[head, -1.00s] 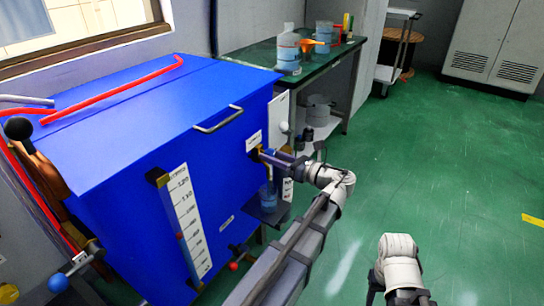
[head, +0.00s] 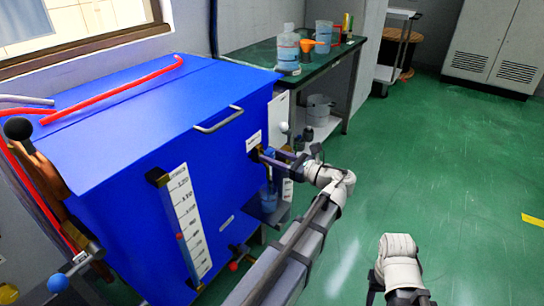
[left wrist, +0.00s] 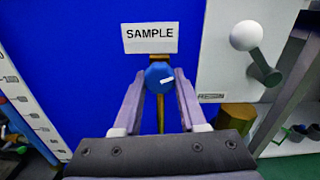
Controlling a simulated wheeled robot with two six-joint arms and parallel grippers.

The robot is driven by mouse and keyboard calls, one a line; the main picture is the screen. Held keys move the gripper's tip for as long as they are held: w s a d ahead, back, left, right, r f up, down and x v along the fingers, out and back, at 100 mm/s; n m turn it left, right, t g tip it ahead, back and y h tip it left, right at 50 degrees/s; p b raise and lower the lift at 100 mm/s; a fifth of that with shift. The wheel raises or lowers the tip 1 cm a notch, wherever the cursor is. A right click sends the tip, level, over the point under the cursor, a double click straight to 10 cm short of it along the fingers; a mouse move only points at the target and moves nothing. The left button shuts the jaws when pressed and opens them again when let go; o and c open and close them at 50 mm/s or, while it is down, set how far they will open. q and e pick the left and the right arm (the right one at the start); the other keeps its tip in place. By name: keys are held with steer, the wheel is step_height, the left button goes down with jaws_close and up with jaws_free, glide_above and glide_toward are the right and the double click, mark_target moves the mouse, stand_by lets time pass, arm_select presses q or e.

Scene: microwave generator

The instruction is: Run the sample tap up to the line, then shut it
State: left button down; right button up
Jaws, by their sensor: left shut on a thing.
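The sample tap has a round blue knob (left wrist: 160,77) with a small white mark, just below the white SAMPLE label (left wrist: 150,38) on the blue tank. My left gripper (left wrist: 163,75) is shut on this knob, one finger on each side. In the head view my left gripper (head: 270,155) reaches the tank's right-hand face. A small bluish cup (head: 268,196) stands below the tap on a dark ledge (head: 272,216). The cup's line and its liquid level are too small to tell. Of my right arm only a white part shows at the bottom; its gripper is out of view.
The blue tank (head: 120,130) carries a white scale (head: 188,222) on its front and a handle (head: 218,119) above. A red-knobbed valve (head: 234,266) sits low by the tank. Behind, a green bench (head: 255,54) holds containers.

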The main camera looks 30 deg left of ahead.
arm_select(q)
steer(key=shift+c, duration=2.3)
jaws_free()
steer(key=shift+d, duration=0.15)
steer(key=d, duration=0.7)
steer(key=shift+s+d, duration=0.3)
